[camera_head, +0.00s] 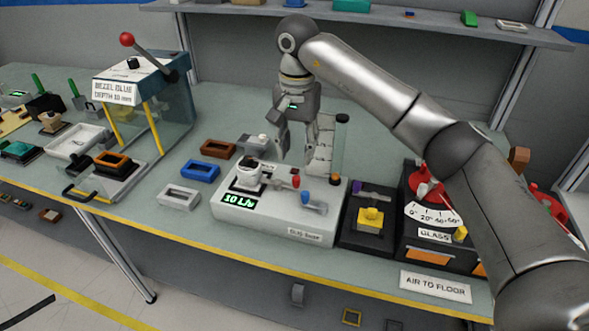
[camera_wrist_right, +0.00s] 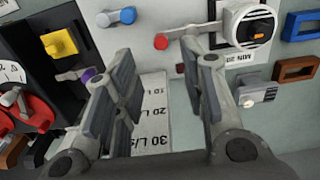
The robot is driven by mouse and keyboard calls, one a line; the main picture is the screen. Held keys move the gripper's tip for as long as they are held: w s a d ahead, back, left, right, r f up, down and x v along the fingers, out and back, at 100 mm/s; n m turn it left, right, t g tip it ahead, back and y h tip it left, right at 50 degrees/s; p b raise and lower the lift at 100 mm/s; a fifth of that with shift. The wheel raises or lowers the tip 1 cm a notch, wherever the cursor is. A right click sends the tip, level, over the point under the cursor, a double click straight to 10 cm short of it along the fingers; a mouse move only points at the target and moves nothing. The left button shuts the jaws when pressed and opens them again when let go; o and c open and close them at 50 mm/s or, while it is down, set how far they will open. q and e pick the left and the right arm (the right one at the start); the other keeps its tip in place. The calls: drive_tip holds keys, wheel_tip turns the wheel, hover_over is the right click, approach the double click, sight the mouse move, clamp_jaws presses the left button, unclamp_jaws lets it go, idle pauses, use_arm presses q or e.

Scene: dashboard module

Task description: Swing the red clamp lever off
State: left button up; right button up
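The red-tipped lever (camera_head: 295,182) is on top of the white test base (camera_head: 274,225), near a white round fitting (camera_head: 248,175). A blue-tipped lever (camera_head: 307,198) is just in front of it. My right gripper (camera_head: 297,155) points down above the back of the base, open and empty. In the right wrist view, the red tip (camera_wrist_right: 161,41) shows between and beyond the two open fingers (camera_wrist_right: 158,58), close to the right-hand finger; I cannot tell whether they touch. The blue tip (camera_wrist_right: 128,15) is left of it. My left gripper is out of view.
A tube with a black cap (camera_head: 342,119) and a flow scale (camera_wrist_right: 151,115) stand at the back of the base, close to my right gripper. A black box with a yellow knob (camera_head: 370,217) is to the right. Blue (camera_head: 200,171) and grey (camera_head: 178,196) bezels lie left.

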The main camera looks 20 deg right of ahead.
sight(296, 177)
wheel_tip(296, 177, down, 5)
drive_tip(key=shift+f+p, duration=0.15)
drive_tip(key=shift+p, duration=0.4)
wheel_tip(296, 177, down, 3)
drive_tip(key=shift+f, duration=0.1)
drive_tip(key=shift+w, duration=0.1)
drive_tip(key=shift+c, duration=1.1)
drive_tip(key=c, duration=0.5)
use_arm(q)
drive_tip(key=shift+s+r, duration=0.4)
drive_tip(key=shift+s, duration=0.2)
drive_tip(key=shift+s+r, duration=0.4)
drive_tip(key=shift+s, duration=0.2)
use_arm(e)
clamp_jaws()
